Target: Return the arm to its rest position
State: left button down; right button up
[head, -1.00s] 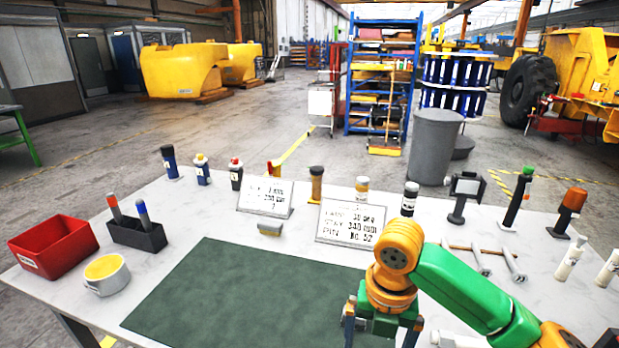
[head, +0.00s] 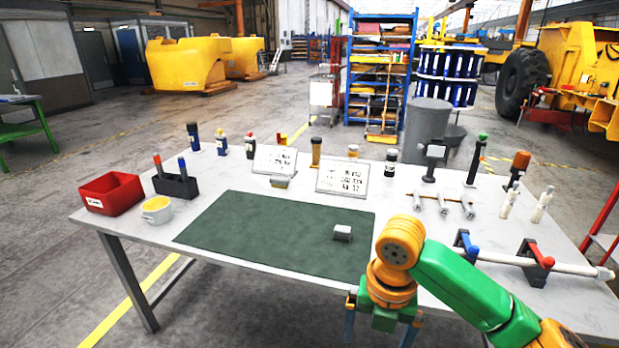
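My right gripper (head: 380,330) hangs at the near edge of the white table (head: 240,235), at the bottom of the head view. Its two blue-grey fingers are spread apart and nothing shows between them. The fingertips are partly cut off by the frame's lower edge. My green and orange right arm reaches in from the lower right. A small grey block (head: 343,233) lies on the dark green mat (head: 265,228), apart from the gripper and beyond it. My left arm and gripper do not show.
Two sign plates (head: 343,178), bottles and several metal pins line the back. A clamped rod (head: 500,257) lies right of my arm. The mat's left half is clear.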

jog(key=w+a+f+m+t+y, duration=0.1)
jog(key=w+a+f+m+y, duration=0.15)
jog(key=f+m, duration=0.3)
jog(key=w+a+f+m+y, duration=0.1)
jog(key=w+f+m, duration=0.25)
jog(key=f, duration=0.25)
jog(key=s+d+f+m+t+h, duration=0.1)
jog(key=s+d+f+m, duration=0.2)
jog(key=f+m, duration=0.45)
jog(key=s+d+f+m+t, duration=0.15)
jog(key=s+f+m, duration=0.3)
jog(key=f, duration=0.65)
jog(key=s+d+f+m+h, duration=0.1)
jog(key=s+d+f+m, duration=0.1)
jog(key=s, duration=0.7)
jog(key=s+d+f+m+g, duration=0.1)
jog(key=s+d+f+m, duration=0.1)
jog(key=s+f+m, duration=0.2)
jog(key=s+d+f+m+g+h, duration=0.1)
jog(key=s+d+f+m, duration=0.2)
jog(key=s+f, duration=0.4)
jog(key=s, duration=0.8)
jog(key=shift+s+f+h, duration=0.25)
jog(key=shift+s+h, duration=0.1)
jog(key=shift+g, duration=0.25)
